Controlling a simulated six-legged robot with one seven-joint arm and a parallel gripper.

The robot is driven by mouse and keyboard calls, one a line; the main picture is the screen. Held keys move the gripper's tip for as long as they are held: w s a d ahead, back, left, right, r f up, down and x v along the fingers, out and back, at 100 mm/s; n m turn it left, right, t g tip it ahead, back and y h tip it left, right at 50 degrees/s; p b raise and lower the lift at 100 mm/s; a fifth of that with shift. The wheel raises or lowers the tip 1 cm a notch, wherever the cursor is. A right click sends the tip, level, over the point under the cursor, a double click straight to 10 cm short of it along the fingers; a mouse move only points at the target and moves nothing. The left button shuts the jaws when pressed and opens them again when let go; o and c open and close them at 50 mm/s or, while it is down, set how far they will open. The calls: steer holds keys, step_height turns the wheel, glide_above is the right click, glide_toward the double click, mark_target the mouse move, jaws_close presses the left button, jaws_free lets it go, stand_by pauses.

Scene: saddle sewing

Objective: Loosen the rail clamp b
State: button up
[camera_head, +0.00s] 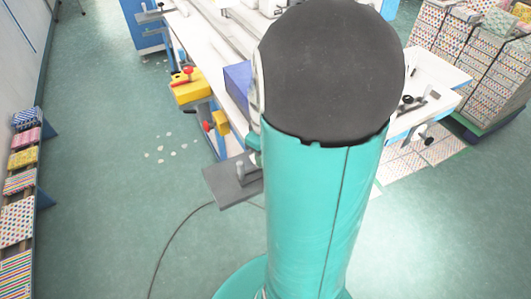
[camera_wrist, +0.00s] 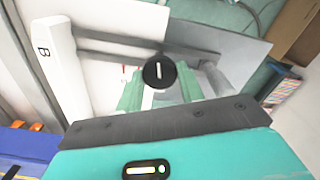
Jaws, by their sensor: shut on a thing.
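In the wrist view, a round black knob (camera_wrist: 159,71) with a white line across its face sits between the green fingers of my gripper (camera_wrist: 160,88). The fingers are shut on the knob, one on each side. The white line stands about upright in the picture. A white block marked B (camera_wrist: 60,65) is left of the knob, and a grey bar (camera_wrist: 108,53) runs from near it toward the knob. The clamp body behind the knob is mostly hidden. In the head view my teal and black arm covers the middle, and my gripper does not show.
In the head view, the white table (camera_head: 440,72) extends on both sides of my arm. A yellow block with a red knob (camera_head: 190,88) is at its left side. A grey plate with a post (camera_head: 232,182) sticks out below. Patterned stacks (camera_head: 455,60) stand at right. Open floor lies left.

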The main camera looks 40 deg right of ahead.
stand_by(0.4)
steer(key=o, duration=1)
step_height(320, 180, up, 14)
steer(key=shift+a, duration=0.1)
steer(key=s+a+r+t, duration=0.1)
steer(key=s+a+t, duration=0.1)
steer(key=a, duration=0.9)
steer(key=s+a+r+m+t, duration=0.1)
steer(key=s+a+r+t, duration=0.1)
steer(key=a, duration=0.9)
steer(key=shift+s+a+r+t, duration=0.15)
steer(key=shift+a+r+t, duration=0.1)
steer(key=shift+t, duration=0.55)
